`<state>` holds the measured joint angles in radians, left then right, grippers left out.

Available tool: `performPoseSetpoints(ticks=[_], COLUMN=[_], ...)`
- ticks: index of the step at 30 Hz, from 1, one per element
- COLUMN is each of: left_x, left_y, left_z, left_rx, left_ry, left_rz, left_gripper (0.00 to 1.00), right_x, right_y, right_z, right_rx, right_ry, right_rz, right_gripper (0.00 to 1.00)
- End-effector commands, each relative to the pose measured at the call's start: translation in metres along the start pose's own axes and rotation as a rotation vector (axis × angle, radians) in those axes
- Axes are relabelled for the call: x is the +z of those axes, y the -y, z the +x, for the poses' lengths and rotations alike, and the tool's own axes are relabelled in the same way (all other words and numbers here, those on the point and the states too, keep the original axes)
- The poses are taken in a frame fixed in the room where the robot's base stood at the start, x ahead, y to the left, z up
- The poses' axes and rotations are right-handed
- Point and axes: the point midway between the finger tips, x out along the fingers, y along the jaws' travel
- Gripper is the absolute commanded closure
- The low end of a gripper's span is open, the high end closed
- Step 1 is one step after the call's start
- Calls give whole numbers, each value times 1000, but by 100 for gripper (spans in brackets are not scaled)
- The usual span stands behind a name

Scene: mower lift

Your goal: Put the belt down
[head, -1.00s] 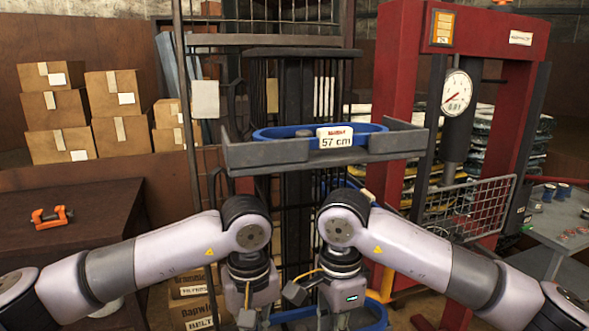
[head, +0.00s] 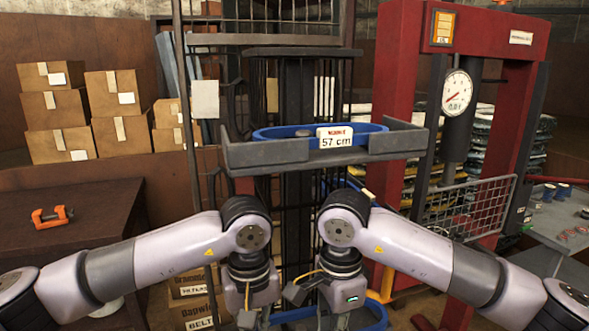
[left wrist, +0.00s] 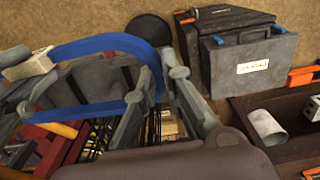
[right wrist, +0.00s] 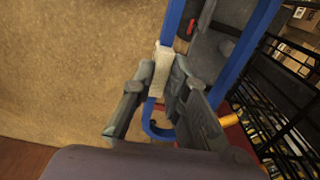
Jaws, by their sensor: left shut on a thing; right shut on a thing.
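A blue belt loop (head: 374,313) is low in front of me in the head view, partly hidden by my forearms and wrists. My left gripper (head: 246,318) and my right gripper (head: 338,325) hold it from its two sides. In the left wrist view, the belt (left wrist: 97,43) curves to my left gripper (left wrist: 160,72), whose fingers are closed on it. In the right wrist view, my right gripper (right wrist: 156,88) is shut on the belt (right wrist: 171,22) beside a pale tag (right wrist: 162,70). Another blue belt (head: 263,132) lies in the grey tray.
The raised grey tray (head: 250,154) carries a "57 cm" label (head: 335,137). A red press frame (head: 400,60) with a round gauge (head: 457,90) stands at right. A dark table (head: 90,225) with an orange clamp (head: 52,217) is at left. Cardboard boxes (head: 60,110) stand behind.

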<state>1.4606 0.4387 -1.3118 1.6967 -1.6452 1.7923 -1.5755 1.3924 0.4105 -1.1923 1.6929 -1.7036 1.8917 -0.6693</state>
Motion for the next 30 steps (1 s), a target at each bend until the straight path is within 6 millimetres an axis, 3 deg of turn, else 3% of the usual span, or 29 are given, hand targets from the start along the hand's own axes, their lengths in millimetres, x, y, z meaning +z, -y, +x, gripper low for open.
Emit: performPoseSetpoints(ticks=[11, 24, 30], left_x=[-1, 28, 26], left_y=[-1, 9, 8], left_z=[-1, 19, 18], left_rx=[2, 2, 3], left_ry=[0, -1, -2], left_rz=[1, 0, -3], left_gripper=[100, 100, 100], right_x=[1, 10, 10], right_y=[1, -28, -26], right_z=[-1, 20, 18], right_rx=[0, 1, -1], right_ry=[2, 1, 1], right_rz=[-3, -4, -1], right_gripper=[100, 100, 100])
